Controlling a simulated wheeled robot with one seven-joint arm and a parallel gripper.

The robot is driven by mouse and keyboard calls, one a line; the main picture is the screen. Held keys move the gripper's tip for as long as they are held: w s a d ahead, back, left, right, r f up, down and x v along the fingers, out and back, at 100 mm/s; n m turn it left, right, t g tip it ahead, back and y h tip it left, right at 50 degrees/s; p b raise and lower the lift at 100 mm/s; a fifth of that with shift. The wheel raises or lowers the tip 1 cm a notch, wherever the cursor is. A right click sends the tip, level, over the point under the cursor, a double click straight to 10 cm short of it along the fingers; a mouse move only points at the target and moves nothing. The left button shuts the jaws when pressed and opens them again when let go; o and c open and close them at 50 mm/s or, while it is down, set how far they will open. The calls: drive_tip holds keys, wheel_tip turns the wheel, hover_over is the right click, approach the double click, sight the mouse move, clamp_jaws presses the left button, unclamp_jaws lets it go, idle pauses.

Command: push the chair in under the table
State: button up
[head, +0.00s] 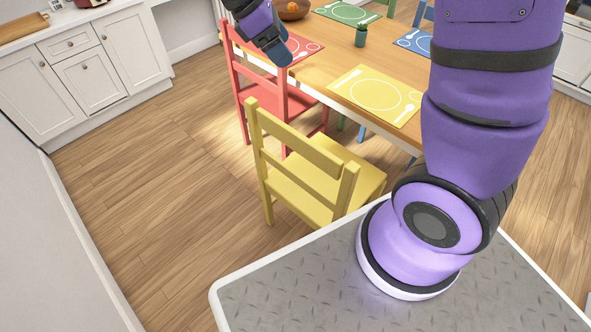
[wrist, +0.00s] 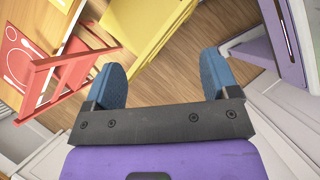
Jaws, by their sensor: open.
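The yellow chair (head: 305,186) stands upright at the near side of the wooden table (head: 337,58). Its seat is mostly out in front of the table edge, and its backrest faces away from the table. The red chair (head: 265,97) stands beyond it on the same side, its seat partly hidden by its backrest. My gripper (head: 275,50) is in front of the red chair's upper backrest in the head view. In the wrist view, my gripper (wrist: 163,76) is open and empty, with blue fingertips apart. The red chair (wrist: 66,75) and yellow chair (wrist: 150,25) show past the fingers.
White cabinets (head: 85,75) line the left wall, and open wooden floor (head: 160,190) lies between them and the chairs. Green and blue chairs show partly beyond.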

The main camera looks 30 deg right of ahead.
drive_tip(key=w+a+f+n+h, duration=0.2)
drive_tip(key=w+f+n, duration=0.1)
drive_tip(key=f, duration=0.3)
drive_tip(key=w+a+f+n+h, duration=0.2)
drive_tip(key=a+f+n, duration=0.1)
drive_tip(key=f, duration=0.4)
drive_tip(key=n+t+h, duration=0.7)
drive_tip(key=n+t, duration=0.1)
drive_tip(key=n, duration=1.2)
approach(295, 179)
drive_tip(key=x, duration=1.1)
drive_tip(key=shift+w+d+f, duration=0.1)
drive_tip(key=shift+d+f, duration=0.05)
drive_tip(key=shift+f, duration=0.05)
drive_tip(key=shift+c, duration=0.2)
clamp_jaws()
